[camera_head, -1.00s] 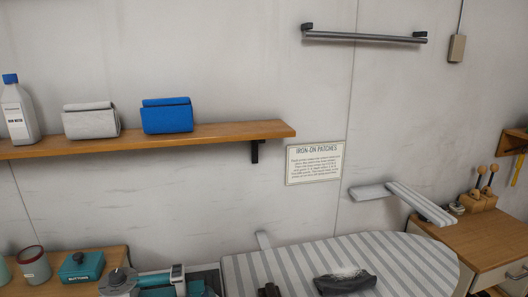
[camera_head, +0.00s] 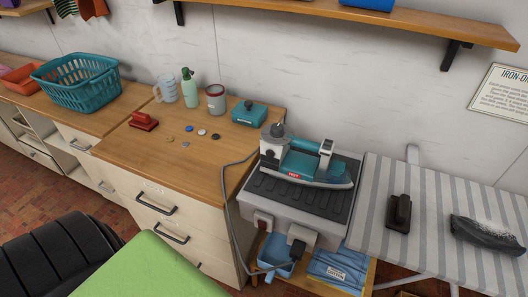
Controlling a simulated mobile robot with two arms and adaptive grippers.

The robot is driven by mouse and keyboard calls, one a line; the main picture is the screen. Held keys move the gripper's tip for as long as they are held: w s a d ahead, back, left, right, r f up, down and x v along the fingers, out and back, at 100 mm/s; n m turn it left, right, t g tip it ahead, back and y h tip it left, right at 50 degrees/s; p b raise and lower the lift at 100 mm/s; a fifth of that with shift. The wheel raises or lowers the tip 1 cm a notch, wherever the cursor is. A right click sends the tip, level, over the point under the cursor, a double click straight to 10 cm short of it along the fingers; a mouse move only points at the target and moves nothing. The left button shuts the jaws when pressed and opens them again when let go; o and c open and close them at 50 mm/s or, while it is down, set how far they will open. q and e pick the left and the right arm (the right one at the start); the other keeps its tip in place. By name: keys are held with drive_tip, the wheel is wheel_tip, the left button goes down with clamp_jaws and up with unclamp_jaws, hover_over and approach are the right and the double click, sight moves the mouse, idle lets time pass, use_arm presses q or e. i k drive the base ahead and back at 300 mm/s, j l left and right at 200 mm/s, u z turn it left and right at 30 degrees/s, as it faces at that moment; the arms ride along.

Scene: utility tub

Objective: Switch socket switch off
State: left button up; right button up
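Below the steam iron, the front of the light grey station (camera_head: 292,215) carries two small fittings. The left one (camera_head: 263,222) is whitish with a dark red part. The right one (camera_head: 301,236) has a black plug-like piece with a grey cable by it. Either may belong to the socket; I cannot make out a switch or its position at this size. Neither of my grippers shows.
A grey cable (camera_head: 228,205) runs down beside the wooden-topped cabinet (camera_head: 190,180). The striped ironing board (camera_head: 440,215) holds a black brush-like object (camera_head: 399,212) and a dark cloth (camera_head: 487,233). A teal basket (camera_head: 77,80) stands left. Unidentified black ribbed and lime-green surfaces cover the lower left.

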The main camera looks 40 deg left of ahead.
sight(262, 226)
drive_tip(key=u, duration=1.1)
